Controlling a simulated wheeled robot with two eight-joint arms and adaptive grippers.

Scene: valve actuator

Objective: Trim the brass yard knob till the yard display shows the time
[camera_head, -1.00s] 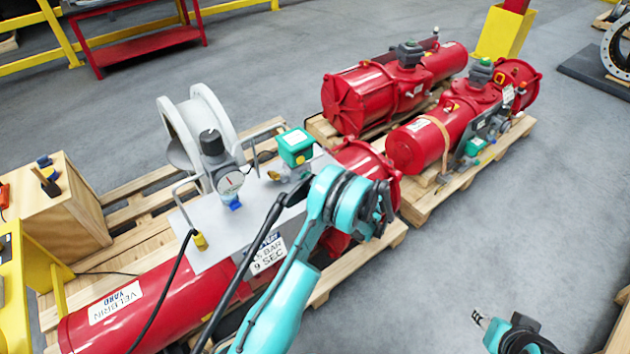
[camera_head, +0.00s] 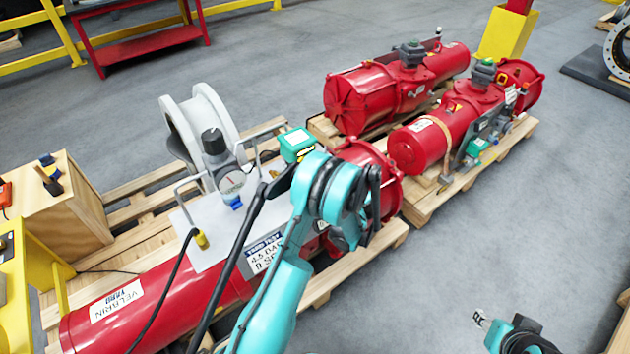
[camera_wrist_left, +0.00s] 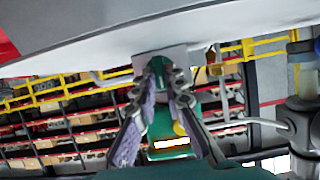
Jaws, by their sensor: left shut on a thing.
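In the head view my left arm reaches in from the bottom, and its teal wrist hides the left gripper and whatever it holds. My right gripper (camera_head: 480,318) is at lower right, apart from everything, with fingertips too small to judge.
The grey plate (camera_head: 185,222) carries a gauge with a black-topped regulator (camera_head: 214,145), a teal box (camera_head: 297,143) and wire handles. A black cable runs across the front. Two more red actuators (camera_head: 395,85) lie on a pallet behind. Floor at right is clear.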

